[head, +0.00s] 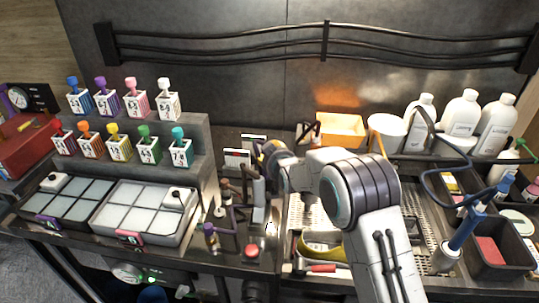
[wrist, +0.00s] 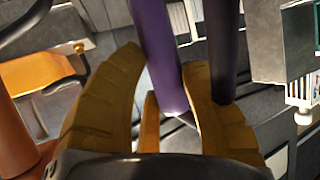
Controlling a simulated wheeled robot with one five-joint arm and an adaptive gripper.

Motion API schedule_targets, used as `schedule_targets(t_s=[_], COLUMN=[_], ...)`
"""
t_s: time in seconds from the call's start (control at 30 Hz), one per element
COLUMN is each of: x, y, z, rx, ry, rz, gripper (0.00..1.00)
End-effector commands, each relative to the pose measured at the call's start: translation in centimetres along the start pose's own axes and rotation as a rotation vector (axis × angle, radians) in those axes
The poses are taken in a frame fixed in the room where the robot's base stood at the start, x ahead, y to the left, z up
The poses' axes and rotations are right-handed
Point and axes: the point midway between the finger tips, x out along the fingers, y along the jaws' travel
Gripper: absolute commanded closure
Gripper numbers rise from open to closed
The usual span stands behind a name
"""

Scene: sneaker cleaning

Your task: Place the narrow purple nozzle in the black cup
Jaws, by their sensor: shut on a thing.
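In the wrist view, a purple tube-shaped nozzle (wrist: 158,55) runs between the two yellow fingers of my gripper (wrist: 164,60). My gripper is shut on it, and its lower end shows near the right finger. I cannot tell from the view which of the two is narrower. In the head view, my gripper (head: 272,150) is above the centre of the bench, partly hidden by my arm. I cannot clearly make out the black cup.
Small upright tools and a purple-handled piece (head: 238,214) crowd the bench below my gripper. A red button (head: 252,251) sits at the front edge.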

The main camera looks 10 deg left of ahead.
Motion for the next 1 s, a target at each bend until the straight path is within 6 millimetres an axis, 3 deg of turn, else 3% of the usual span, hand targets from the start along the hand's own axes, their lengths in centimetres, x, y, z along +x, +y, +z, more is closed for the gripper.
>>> schedule_targets(t_s=[0.13,0.17,0.4,0.77,1.0], x=[0.1,0.1,0.1,-0.1,-2.4], y=[0.0,0.0,0.0,0.0,0.0], z=[0.2,0.2,0.1,-0.2,0.1], rx=[0.0,0.0,0.0,0.0,0.0], ry=[0.002,0.0,0.0,-0.001,0.0], rz=[0.0,0.0,0.0,0.0,0.0], gripper=[0.96,0.57,0.36,0.36,0.36])
